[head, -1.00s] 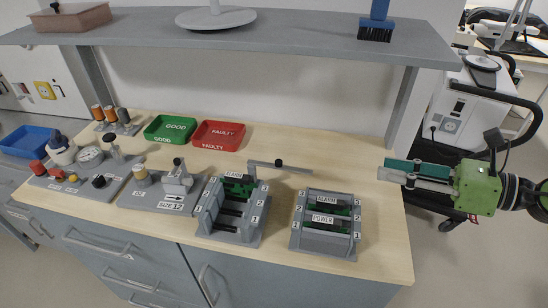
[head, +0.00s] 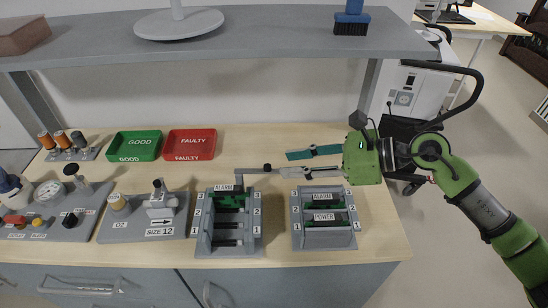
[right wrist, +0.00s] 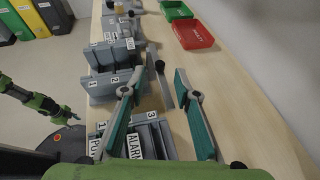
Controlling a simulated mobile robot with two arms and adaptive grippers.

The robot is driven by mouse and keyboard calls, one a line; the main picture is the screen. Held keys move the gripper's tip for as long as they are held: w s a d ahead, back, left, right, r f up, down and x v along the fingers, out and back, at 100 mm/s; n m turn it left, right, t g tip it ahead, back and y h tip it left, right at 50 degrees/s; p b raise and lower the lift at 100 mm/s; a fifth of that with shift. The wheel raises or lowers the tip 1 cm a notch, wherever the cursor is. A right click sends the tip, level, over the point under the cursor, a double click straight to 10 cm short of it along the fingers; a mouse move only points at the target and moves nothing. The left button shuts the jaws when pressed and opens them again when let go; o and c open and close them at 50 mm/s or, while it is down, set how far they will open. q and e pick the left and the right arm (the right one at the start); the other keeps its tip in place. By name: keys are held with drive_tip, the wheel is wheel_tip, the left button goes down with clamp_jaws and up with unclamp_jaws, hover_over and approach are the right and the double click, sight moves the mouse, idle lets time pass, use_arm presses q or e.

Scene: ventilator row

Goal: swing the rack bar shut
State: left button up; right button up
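The left rack (head: 228,240), with a green ALARM module in its top slot, stands on the bench. Its grey rack bar (head: 252,170) is swung out to the right at the rear and carries a black knob (head: 267,167). My right gripper (head: 297,163) is open, its fingers pointing left toward the bar's free end. In the right wrist view the bar (right wrist: 152,85) and its knob (right wrist: 160,65) appear in the gap between the spread fingers (right wrist: 158,78); I see no grip on them.
A second rack (head: 325,238), with ALARM and POWER modules, stands below my right gripper. Green (head: 135,146) and red (head: 190,144) trays lie behind at left. A grey shelf (head: 230,45) hangs above the bench. A size 12 fixture (head: 160,205) stands left of the rack.

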sight(270, 166)
drive_tip(key=p+x, duration=0.1)
drive_tip(key=x, duration=0.3)
drive_tip(key=shift+a+r, duration=0.1)
drive_tip(key=shift+a, duration=0.1)
drive_tip(key=shift+w+a+f, duration=0.2)
drive_tip(key=shift+a+f, duration=0.1)
drive_tip(key=shift+a, duration=0.1)
use_arm(q)
drive_tip(key=shift+a+r, duration=0.85)
drive_tip(key=shift+a, duration=0.05)
use_arm(e)
clamp_jaws()
use_arm(q)
drive_tip(key=shift+w+d, duration=0.1)
drive_tip(key=shift+d, duration=0.25)
